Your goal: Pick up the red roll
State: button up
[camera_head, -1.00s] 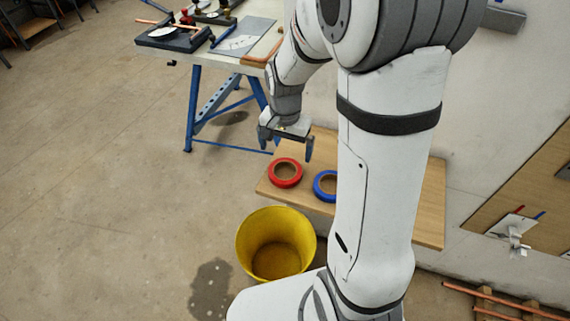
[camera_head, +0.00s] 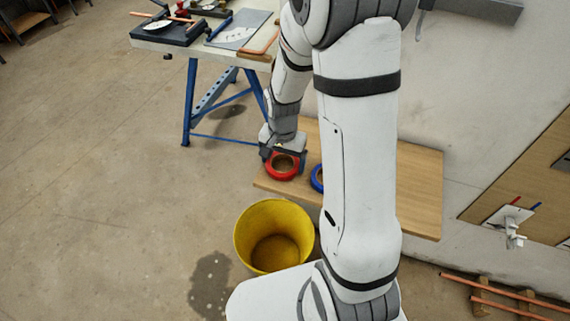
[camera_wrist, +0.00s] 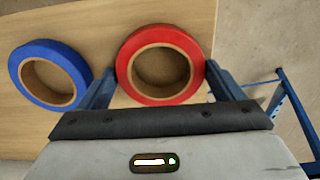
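The red roll (camera_head: 282,168) lies flat on a wooden board, a ring of red tape with a brown core. In the wrist view the red roll (camera_wrist: 188,39) sits between the two fingers of my gripper (camera_wrist: 160,88). The fingers are spread wide, one on each side of the roll near its outer edge. In the head view my gripper (camera_head: 283,158) is right over the roll, low by the board. I cannot tell whether the fingertips touch the roll.
A blue roll (camera_wrist: 48,73) lies beside the red one on the wooden board (camera_head: 420,190). A yellow bucket (camera_head: 252,250) stands on the floor in front of the board. A workbench with blue legs (camera_head: 193,100) and tools on top stands behind. Copper pipes (camera_head: 515,310) lie at lower right.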

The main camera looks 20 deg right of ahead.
jog(key=c, duration=0.5)
jog(key=shift+c, duration=0.2)
notch_tip(320, 180, up, 10)
